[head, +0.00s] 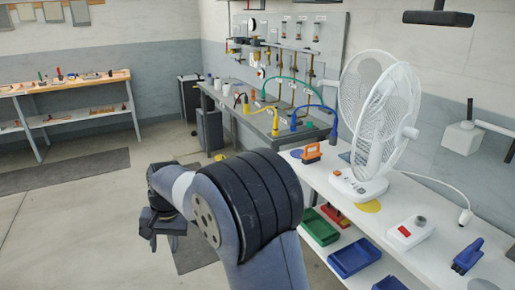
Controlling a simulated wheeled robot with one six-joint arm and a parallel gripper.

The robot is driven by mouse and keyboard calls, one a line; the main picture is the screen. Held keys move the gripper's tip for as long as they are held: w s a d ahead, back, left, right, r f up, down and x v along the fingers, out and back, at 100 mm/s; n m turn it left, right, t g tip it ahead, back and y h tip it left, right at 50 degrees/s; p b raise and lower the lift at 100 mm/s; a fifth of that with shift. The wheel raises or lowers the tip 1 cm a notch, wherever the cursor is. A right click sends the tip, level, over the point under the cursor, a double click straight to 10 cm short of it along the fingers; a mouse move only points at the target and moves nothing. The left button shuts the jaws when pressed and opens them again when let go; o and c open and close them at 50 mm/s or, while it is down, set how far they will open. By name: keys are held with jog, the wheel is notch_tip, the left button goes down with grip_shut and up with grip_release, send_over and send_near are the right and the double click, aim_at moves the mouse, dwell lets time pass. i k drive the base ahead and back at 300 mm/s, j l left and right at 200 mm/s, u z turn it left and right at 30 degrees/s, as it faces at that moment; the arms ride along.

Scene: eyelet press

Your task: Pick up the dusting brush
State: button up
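I cannot make out a dusting brush for certain. An orange-handled item with a dark base (311,153) sits on the white bench, left of the fan; it is too small to identify. A dark blue item (467,256) lies near the bench's right end, and its kind is also unclear. My gripper (162,243) hangs over the floor left of the bench, pointing down and apart from both items. Its fingers are small and dark, so their opening is unclear. I see nothing held in it.
The white bench (437,243) carries a white fan (372,125) and a white box with a red switch (411,232). Blue (354,257) and green (318,228) bins sit below its front edge. A hose bench stands behind.

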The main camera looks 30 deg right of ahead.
aim_at(308, 158)
jog(key=i+z, duration=0.25)
jog(key=i, duration=0.15)
jog(key=i+j+z, duration=0.25)
jog(key=i, duration=0.15)
jog(key=i+j+z, duration=0.1)
jog(key=i+z, duration=0.15)
jog(key=i, duration=0.15)
jog(key=i+z, duration=0.2)
jog(key=z, duration=0.2)
jog(key=i+z, duration=0.2)
jog(key=z, duration=0.15)
jog(key=i+z, duration=0.2)
jog(key=z, duration=0.2)
jog(key=i+j+z, duration=0.1)
jog(key=z, duration=0.3)
jog(key=i, duration=0.1)
